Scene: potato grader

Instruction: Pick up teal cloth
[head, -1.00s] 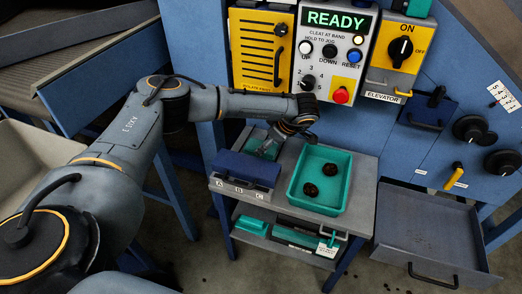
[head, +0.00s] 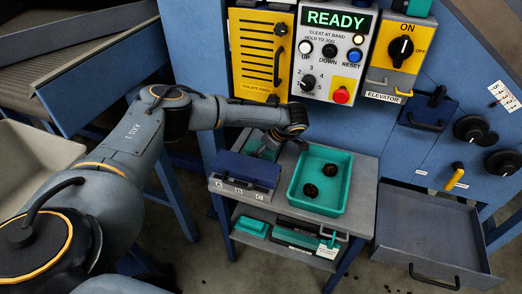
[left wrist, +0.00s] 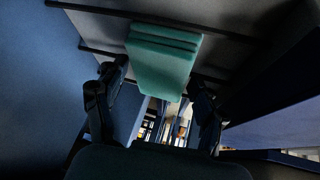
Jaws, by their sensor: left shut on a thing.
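The teal cloth (left wrist: 164,48) is a folded, layered pad between the two dark fingers of my left gripper (left wrist: 158,85) in the left wrist view. The gripper is shut on it. In the head view my left gripper (head: 274,146) points down at the back left of the grey cart, behind a blue box. A small part of the teal cloth (head: 265,153) shows there, mostly hidden by the gripper and the box. I cannot tell whether the cloth still touches the cart top. My right gripper is not in view.
The blue box (head: 245,170) stands in front of the gripper, by labels A, B and C. A teal tray (head: 319,207) with two dark lumps sits to the right. The control panel (head: 333,55) rises behind. An open grey drawer (head: 425,240) juts out at the right.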

